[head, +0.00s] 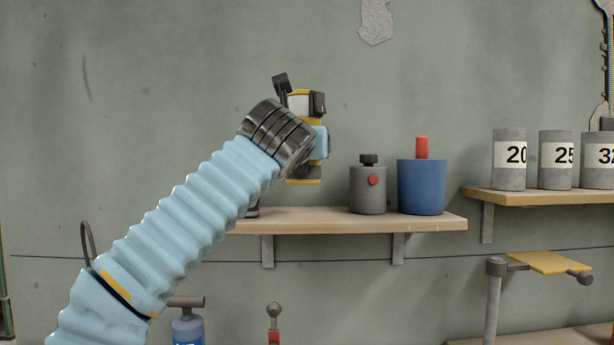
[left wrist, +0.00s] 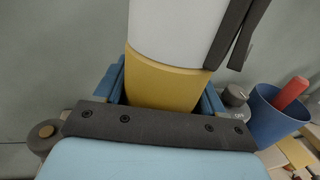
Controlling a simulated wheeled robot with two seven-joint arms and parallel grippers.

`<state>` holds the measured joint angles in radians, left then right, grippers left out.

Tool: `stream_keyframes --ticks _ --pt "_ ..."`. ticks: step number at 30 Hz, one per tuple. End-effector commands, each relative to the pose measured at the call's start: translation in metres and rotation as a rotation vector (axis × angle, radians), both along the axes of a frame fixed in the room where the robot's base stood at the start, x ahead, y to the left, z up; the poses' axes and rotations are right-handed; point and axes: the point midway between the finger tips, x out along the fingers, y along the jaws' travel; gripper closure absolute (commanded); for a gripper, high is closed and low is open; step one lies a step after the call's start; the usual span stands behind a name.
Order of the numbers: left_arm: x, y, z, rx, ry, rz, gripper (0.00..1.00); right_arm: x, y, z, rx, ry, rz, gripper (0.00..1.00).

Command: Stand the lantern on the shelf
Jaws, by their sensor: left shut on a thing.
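The lantern (head: 300,103) has a white body, yellow bands and a dark handle. It is upright in the head view, partly hidden by my left gripper (head: 318,142). Its yellow lower end is above the wooden shelf (head: 330,221), with a gap below it. In the left wrist view, the white and yellow lantern (left wrist: 165,80) sits between the blue fingers of my left gripper (left wrist: 160,95), which is shut on it. My right gripper is not in view.
On the shelf, right of the lantern, stand a grey canister (head: 368,190) with a red knob and a blue cup (head: 421,188) holding a red thing. A dark object (head: 252,212) shows partly behind my arm. Numbered grey cylinders (head: 509,160) stand on another shelf at right.

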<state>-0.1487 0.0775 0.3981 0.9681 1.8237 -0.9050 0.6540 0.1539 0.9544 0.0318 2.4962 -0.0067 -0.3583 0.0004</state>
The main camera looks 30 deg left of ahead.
Motion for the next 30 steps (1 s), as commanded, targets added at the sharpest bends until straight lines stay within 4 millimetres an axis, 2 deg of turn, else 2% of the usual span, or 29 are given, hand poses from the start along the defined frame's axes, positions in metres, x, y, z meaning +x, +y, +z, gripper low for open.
stream_keyframes --ticks 8,15,26,27,30 --pt "0.018 0.009 -0.025 0.001 0.003 0.001 0.74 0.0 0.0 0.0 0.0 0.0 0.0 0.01" --pt "0.018 0.009 -0.053 0.0 0.0 -0.001 0.74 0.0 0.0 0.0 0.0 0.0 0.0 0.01" --pt "0.018 0.008 -0.058 -0.001 -0.001 -0.002 0.74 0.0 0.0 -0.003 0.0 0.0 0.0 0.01" --pt "0.018 0.008 -0.057 0.0 0.001 -0.001 0.25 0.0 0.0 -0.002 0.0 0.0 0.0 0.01" --pt "0.018 0.008 -0.057 0.0 0.001 -0.001 0.09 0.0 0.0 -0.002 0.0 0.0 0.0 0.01"
